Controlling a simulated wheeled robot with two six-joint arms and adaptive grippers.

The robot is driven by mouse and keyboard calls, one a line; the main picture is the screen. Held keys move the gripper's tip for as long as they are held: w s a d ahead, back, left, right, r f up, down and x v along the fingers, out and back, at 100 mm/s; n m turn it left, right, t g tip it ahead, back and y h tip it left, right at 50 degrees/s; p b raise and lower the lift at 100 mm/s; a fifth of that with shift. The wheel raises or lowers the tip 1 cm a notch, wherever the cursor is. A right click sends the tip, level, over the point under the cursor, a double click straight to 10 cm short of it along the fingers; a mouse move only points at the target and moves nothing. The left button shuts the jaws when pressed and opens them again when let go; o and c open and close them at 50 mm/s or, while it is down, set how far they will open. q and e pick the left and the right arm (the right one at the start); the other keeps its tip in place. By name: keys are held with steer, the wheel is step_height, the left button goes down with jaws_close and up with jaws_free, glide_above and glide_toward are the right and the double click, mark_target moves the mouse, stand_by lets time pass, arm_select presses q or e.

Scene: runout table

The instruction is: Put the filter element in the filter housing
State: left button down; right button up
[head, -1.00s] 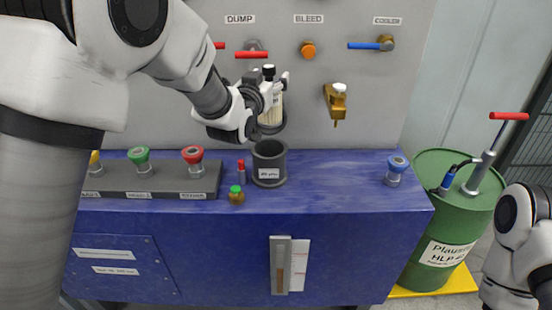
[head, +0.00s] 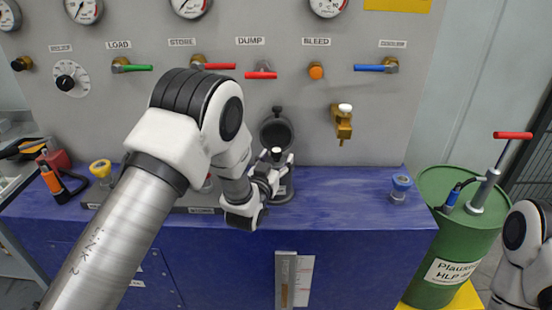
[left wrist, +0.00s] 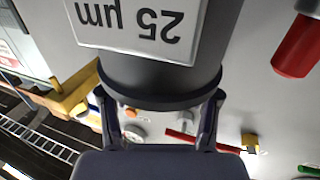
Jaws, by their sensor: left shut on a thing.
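In the head view the housing (head: 284,194) is partly behind my left gripper (head: 272,176). My right gripper is out of view.
A dark round part (head: 277,132) stands upright against the panel behind the housing. A red-tipped item (left wrist: 297,45) is close beside it. The bench between housing and blue knob is clear.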

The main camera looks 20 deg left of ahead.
arm_select(q)
steer(key=shift+s, duration=0.1)
steer(key=shift+f, duration=0.1)
steer(key=shift+c, duration=1.9)
jaws_free()
steer(key=shift+o, duration=0.7)
steer(key=shift+r, duration=0.4)
steer(key=s+b, duration=0.2)
steer(key=s, duration=1)
steer(key=shift+a+f, duration=0.2)
